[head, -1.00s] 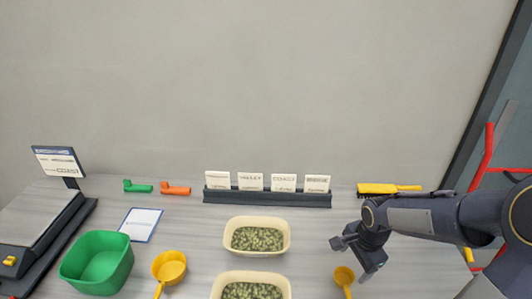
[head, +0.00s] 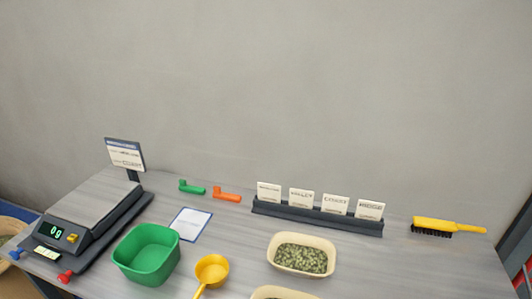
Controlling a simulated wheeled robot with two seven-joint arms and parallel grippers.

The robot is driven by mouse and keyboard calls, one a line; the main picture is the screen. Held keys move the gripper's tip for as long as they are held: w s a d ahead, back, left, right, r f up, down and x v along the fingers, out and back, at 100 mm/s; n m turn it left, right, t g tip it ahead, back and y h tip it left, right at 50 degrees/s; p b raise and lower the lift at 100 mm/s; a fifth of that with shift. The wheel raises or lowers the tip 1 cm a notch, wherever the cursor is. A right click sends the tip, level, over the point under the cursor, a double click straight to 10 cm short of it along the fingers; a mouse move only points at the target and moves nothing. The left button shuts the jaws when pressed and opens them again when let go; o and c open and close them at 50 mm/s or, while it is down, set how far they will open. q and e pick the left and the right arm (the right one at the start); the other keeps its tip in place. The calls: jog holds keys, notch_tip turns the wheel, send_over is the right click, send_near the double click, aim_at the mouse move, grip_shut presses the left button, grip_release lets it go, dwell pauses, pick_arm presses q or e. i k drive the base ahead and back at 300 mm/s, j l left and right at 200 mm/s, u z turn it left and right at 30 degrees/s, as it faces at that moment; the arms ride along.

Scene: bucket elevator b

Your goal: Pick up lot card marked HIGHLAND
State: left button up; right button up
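Several white lot cards stand upright in a row in a dark rack (head: 318,218) at the back of the bench. The leftmost card (head: 269,192) has lettering too small to read surely. The card beside it (head: 301,197) seems to read VALLEY, and the third card (head: 335,204) seems to read COAST. The rightmost card (head: 370,210) is also too blurred to read. I cannot tell for certain which one is marked HIGHLAND. Neither of my grippers shows in the head view.
In front of the rack are a cream tub of green pellets (head: 301,262), a yellow scoop (head: 211,270) and a green basin (head: 147,254). A scale (head: 92,209) with a sign (head: 125,155) stands left. A yellow brush (head: 447,226) lies right.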

aim_at(266, 192)
jog(key=i+j+u, duration=0.1)
jog(key=j+u, duration=0.15)
jog(key=i+j+u, duration=0.1)
jog(key=j+u, duration=0.15)
jog(key=j, duration=0.15)
jog(key=i+j+u, duration=0.25)
jog(key=k+j, duration=0.05)
jog(key=k, duration=0.05)
